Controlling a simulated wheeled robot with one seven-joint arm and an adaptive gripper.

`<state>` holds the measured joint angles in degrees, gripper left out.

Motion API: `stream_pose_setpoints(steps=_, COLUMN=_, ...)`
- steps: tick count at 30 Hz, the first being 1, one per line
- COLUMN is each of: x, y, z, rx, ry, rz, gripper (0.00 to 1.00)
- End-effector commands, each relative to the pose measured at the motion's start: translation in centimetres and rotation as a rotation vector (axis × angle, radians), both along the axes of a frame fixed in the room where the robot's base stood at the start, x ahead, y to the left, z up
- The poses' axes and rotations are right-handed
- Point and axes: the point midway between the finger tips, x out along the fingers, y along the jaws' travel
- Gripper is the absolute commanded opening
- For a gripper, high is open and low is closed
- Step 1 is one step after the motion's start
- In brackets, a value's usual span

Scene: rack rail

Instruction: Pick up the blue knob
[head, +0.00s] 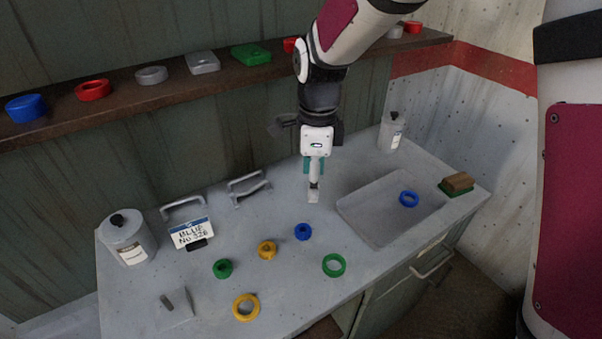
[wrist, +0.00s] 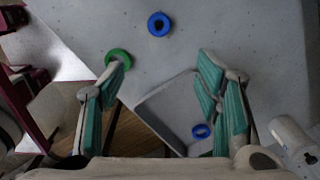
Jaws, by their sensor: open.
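The blue knob (head: 303,231) sits on the grey counter, right of a yellow knob (head: 267,250) and a green knob (head: 223,268). In the wrist view a round blue piece with a dark centre, which looks like the blue knob (wrist: 159,24), lies beyond my fingertips at the top. My gripper (head: 313,196) points down above the counter, behind the blue knob in the head view. In the wrist view my gripper (wrist: 166,62) has its fingers wide apart with nothing between them. A blue ring (head: 409,199) lies in the sunken basin (head: 372,234); it also shows in the wrist view (wrist: 201,131).
A green ring (head: 334,265) and a yellow ring (head: 246,307) lie near the front edge. A sign (head: 191,233) reads "BLUE No 326". Canisters (head: 127,239) (head: 391,132) stand at the counter's ends. A shelf (head: 130,93) with several pieces runs along the back wall.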

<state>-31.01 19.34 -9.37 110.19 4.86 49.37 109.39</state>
Motion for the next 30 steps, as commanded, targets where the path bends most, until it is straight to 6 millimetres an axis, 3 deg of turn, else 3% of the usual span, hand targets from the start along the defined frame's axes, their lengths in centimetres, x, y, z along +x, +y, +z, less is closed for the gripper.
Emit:
stream_pose_setpoints(steps=1, x=0.4, y=0.7, z=-1.1, rx=-0.008, ry=0.010, rz=-0.034, gripper=0.58)
stream_pose_setpoints(steps=5, x=0.8, y=1.4, z=-2.3, rx=-0.018, ry=0.020, rz=-0.094, gripper=0.58)
stream_pose_setpoints(steps=18, x=0.7, y=1.5, z=-9.4, rx=-0.020, ry=0.024, rz=-0.104, gripper=0.58)
stream_pose_setpoints(steps=30, x=0.6, y=1.5, z=-13.0, rx=-0.020, ry=0.024, rz=-0.102, gripper=0.58)
